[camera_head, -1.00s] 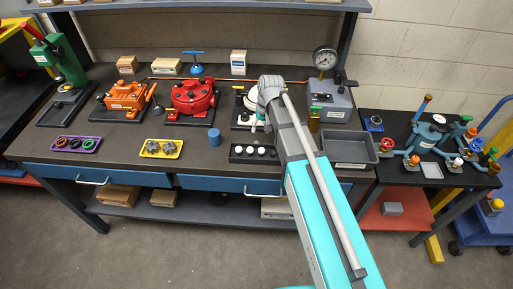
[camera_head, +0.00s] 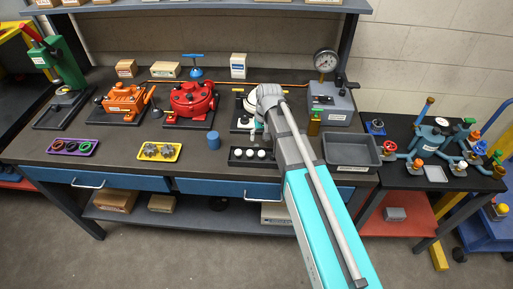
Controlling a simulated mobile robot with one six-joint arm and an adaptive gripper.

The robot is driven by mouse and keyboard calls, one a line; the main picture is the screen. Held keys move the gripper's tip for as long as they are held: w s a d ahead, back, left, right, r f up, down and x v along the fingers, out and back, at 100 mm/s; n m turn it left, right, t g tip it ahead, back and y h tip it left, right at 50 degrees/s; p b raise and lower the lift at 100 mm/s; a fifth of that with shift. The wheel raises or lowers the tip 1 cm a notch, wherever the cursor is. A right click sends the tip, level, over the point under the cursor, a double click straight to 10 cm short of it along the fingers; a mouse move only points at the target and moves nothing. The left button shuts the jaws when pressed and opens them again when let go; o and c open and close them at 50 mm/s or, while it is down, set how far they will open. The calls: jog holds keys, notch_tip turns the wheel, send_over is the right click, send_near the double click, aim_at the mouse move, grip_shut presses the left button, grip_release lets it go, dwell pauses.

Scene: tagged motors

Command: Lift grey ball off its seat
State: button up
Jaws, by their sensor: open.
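A black tray (camera_head: 234,161) on the bench holds a row of small pale balls (camera_head: 250,154). At this size I cannot tell which ball is grey. Behind it a white round housing (camera_head: 251,103) stands on a black base, partly hidden by my arm; a ball seat inside it cannot be made out. My gripper (camera_head: 257,124) is open and points down over the front of that base, just behind the tray. My wrist and arm hide most of it. I see nothing held in it.
A blue cylinder (camera_head: 213,140) and a yellow tray (camera_head: 174,158) lie to the left. A red housing (camera_head: 191,98) stands behind them. A grey bin (camera_head: 350,164), an amber bottle (camera_head: 314,124) and a gauge stand (camera_head: 331,97) are on the right.

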aim_at(257, 145)
jog(key=shift+a+f+b, duration=0.2)
jog(key=shift+f+b, duration=0.55)
jog(key=shift+f, duration=0.05)
jog(key=shift+a+f+b, duration=0.15)
jog(key=shift+f+b, duration=0.65)
jog(key=shift+f, duration=0.05)
jog(key=shift+a+f+b, duration=0.2)
jog(key=shift+f+b, duration=0.55)
jog(key=shift+f, duration=0.05)
jog(key=c, duration=0.7)
